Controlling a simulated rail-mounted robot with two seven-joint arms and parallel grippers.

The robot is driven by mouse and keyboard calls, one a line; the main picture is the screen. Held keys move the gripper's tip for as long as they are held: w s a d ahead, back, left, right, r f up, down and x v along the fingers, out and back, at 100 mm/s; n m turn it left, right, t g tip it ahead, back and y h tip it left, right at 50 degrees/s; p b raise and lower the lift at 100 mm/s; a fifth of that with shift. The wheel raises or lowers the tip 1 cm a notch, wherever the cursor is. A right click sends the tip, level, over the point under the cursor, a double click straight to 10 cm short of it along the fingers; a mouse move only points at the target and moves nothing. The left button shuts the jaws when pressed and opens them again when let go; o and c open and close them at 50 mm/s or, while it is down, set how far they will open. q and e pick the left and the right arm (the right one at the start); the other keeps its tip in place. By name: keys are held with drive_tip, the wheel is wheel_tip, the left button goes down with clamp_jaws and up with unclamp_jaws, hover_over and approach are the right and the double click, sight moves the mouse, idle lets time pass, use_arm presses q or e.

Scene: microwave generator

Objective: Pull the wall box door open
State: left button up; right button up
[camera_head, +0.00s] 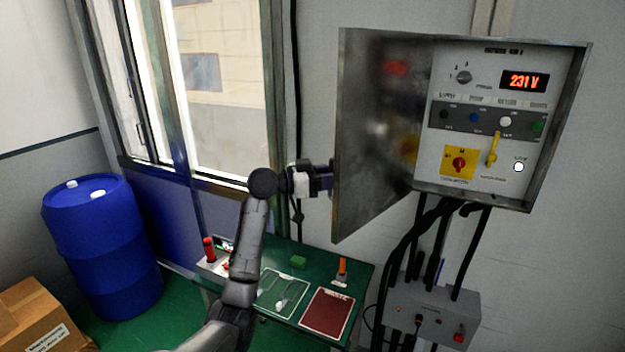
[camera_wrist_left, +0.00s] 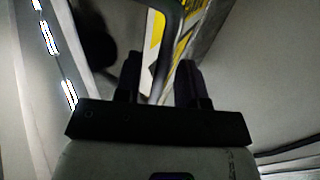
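The grey wall box (camera_head: 565,120) hangs on the wall at the upper right in the head view. Its metal door (camera_head: 375,140) stands swung out to the left, and the control panel inside is in plain view. My left gripper (camera_head: 331,178) is at the door's free left edge; its fingertips are partly hidden there. My right gripper is not in view.
A green table (camera_head: 345,268) with a red-brown pad (camera_head: 326,312) stands below. A smaller grey box (camera_head: 432,312) with thick black cables hangs under the wall box. A blue barrel (camera_head: 103,245) and a cardboard box (camera_head: 38,318) stand at the left, beside a window.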

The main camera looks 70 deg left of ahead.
use_arm(q)
drive_tip(key=s+a+b, duration=0.1)
drive_tip(key=s+b, duration=0.2)
drive_tip(key=s, duration=1)
drive_tip(key=shift+a+b, duration=0.35)
drive_tip(key=shift+f, duration=0.1)
